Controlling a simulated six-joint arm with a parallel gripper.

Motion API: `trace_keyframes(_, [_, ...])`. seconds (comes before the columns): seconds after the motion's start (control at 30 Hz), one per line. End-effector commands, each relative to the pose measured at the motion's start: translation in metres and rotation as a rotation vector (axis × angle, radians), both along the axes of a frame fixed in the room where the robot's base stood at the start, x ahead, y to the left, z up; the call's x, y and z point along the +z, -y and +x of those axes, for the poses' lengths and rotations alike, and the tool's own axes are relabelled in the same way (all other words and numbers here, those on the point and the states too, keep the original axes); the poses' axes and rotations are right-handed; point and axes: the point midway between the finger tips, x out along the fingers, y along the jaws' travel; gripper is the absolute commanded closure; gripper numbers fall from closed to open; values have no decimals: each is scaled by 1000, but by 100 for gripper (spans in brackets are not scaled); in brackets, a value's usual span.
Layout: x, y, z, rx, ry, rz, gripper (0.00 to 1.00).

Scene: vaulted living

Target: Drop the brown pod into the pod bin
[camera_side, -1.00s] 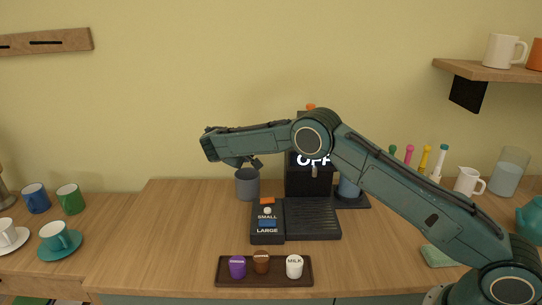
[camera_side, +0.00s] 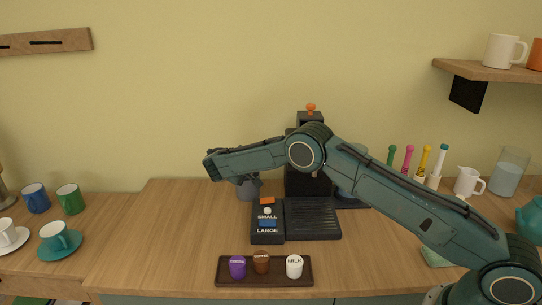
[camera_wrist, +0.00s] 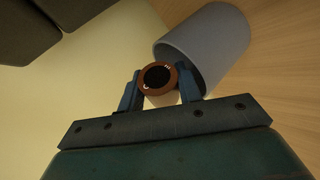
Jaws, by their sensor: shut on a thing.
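In the wrist view a round brown pod (camera_wrist: 147,88) with a dark centre sits between the two fingers of my gripper (camera_wrist: 159,90), which is shut on it. The grey cylindrical pod bin (camera_wrist: 212,38) is just beyond, its open mouth facing the pod. The pod overlaps the mouth's edge in the picture; whether it is inside the rim I cannot tell. In the side view the pod bin (camera_side: 247,191) stands left of the coffee machine, partly hidden by my gripper (camera_side: 243,179). The held pod is hidden there.
The black coffee machine (camera_side: 308,180) stands right beside the bin. A dark tray (camera_side: 263,282) at the front holds a purple, a brown and a white container. Cups (camera_side: 69,199) stand at the left.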

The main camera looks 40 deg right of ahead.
Motion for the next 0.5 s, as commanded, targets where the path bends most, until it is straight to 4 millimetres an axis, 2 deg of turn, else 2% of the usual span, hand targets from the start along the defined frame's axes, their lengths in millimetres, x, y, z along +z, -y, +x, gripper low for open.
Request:
trace_keyframes(0.13, [0,0,0,0,0,0,90])
trace_keyframes(0.17, [0,0,0,0,0,0,64])
trace_keyframes(0.27, [0,0,0,1,-1,0,44])
trace_keyframes(0.3, [0,0,0,0,-1,0,40])
trace_keyframes(0.5, [0,0,0,0,-2,1,40])
